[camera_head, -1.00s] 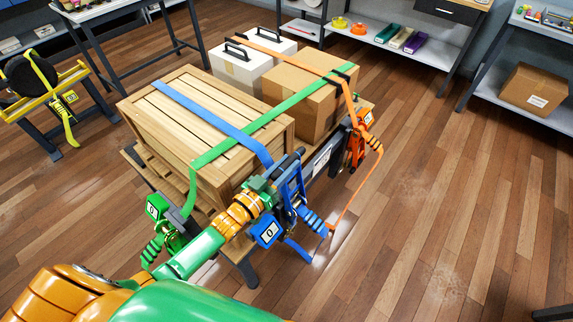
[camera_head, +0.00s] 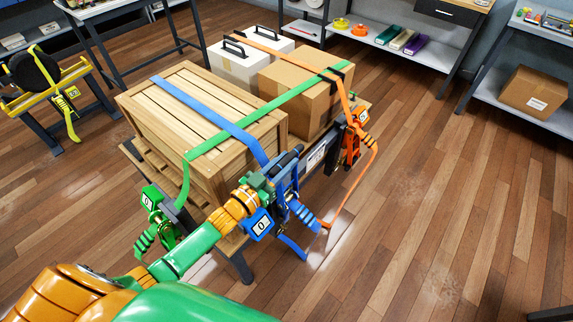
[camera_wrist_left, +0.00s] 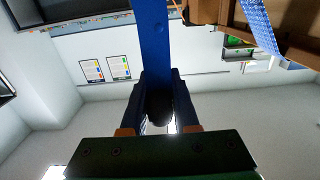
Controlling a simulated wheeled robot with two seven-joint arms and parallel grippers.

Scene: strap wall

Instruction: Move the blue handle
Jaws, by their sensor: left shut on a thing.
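The blue handle (camera_head: 287,180) belongs to a blue ratchet at the front of the loaded stand, below the blue strap (camera_head: 215,112). My left gripper (camera_head: 268,186) is shut on the handle from the near left side in the head view. In the left wrist view, the blue handle (camera_wrist_left: 155,40) runs up from between the fingers, with a dark rounded part (camera_wrist_left: 160,106) between them. A blue tag marked 0 (camera_head: 260,225) hangs just below. The gripper partly hides the ratchet. My right gripper is not in view.
A green ratchet (camera_head: 158,215) sits left and an orange ratchet (camera_head: 353,140) right. A wooden crate (camera_head: 190,115) and cardboard box (camera_head: 305,90) lie under the straps. A loose orange strap end (camera_head: 350,195) hangs nearby. The floor to the right is clear.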

